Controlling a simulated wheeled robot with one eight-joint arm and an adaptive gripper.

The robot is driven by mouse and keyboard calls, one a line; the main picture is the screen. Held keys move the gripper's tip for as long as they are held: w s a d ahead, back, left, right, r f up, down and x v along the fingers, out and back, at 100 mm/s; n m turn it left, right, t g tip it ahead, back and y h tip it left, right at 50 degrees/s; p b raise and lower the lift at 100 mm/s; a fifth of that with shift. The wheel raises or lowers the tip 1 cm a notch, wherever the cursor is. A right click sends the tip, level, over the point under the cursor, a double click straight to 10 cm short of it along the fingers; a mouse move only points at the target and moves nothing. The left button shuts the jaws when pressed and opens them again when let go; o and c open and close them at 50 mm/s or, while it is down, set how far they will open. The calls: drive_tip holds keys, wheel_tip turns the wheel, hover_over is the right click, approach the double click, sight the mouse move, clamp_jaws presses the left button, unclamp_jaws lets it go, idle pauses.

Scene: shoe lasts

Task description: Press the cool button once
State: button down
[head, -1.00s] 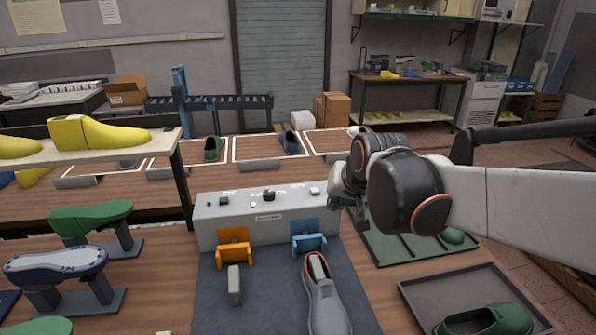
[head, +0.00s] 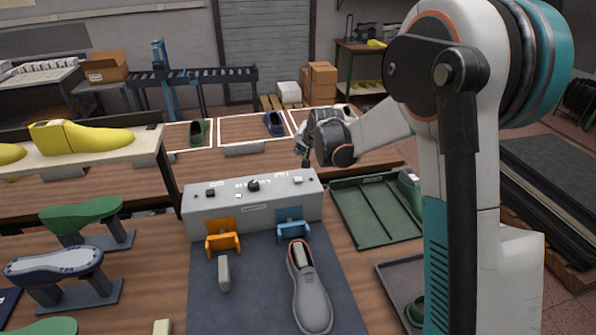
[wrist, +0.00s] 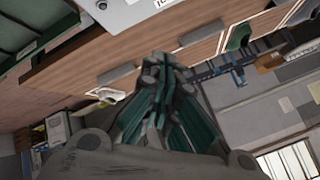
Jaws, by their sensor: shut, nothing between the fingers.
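The grey control box (head: 255,218) stands at the back of the dark mat. Its top carries a black control at the left (head: 210,192), a dark knob (head: 253,184) in the middle and a pale button (head: 297,180) at the right. The labels are too small to read, so I cannot tell which is the cool button. My gripper (head: 305,165) is shut and empty near the box's back right corner, apart from the controls. In the wrist view its fingers (wrist: 160,85) are together, and the box's corner (wrist: 125,12) shows at the top edge.
An orange cradle (head: 222,243) and a blue cradle (head: 292,230) stand before the box. A grey shoe (head: 310,297) lies on the mat (head: 255,300). A green tray (head: 375,215) is right of the box. A shelf with yellow lasts (head: 85,138) stands left.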

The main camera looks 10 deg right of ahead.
sight(301, 179)
drive_tip(key=w, duration=0.1)
drive_tip(key=w+f, duration=0.1)
drive_tip(key=w+p, duration=0.1)
drive_tip(key=shift+d+f, duration=0.25)
drive_tip(key=shift+f, duration=0.1)
drive_tip(key=shift+f+b, duration=2.65)
drive_tip(key=shift+f, duration=1.7)
drive_tip(key=shift+f, duration=0.2)
drive_tip(key=shift+f+b, duration=0.25)
drive_tip(key=shift+b, duration=0.25)
drive_tip(key=shift+s+f+b, duration=0.1)
drive_tip(key=shift+f+b, duration=0.35)
drive_tip(key=shift+f, duration=0.05)
drive_tip(key=shift+r, duration=0.1)
drive_tip(key=shift+r+p, duration=0.45)
drive_tip(key=shift+r, duration=0.4)
